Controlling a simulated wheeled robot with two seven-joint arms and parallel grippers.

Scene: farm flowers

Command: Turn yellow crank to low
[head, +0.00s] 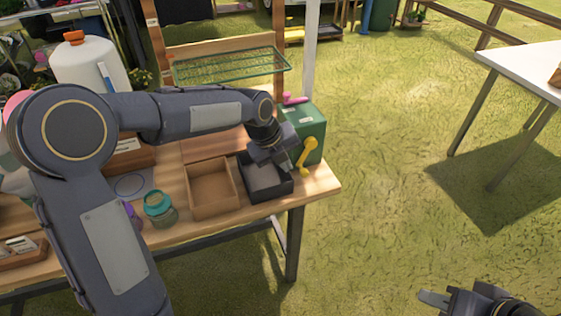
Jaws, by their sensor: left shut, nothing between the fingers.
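The yellow crank (308,155) is on the front face of a green box (307,122) at the right end of the wooden table. Its arm slants from a knob at upper right to a lower-left end. My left gripper (288,157) is just left of the crank, above the black tray, shut and empty. I cannot tell whether its fingertips touch the crank. Low markings cannot be made out. My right gripper (434,299) is at the bottom right, over the grass and away from the table; its finger opening is unclear.
A teal-lidded jar (159,206) stands further left. A pink handle (294,99) is on top of the box. A white table (526,66) stands at right, with open grass between.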

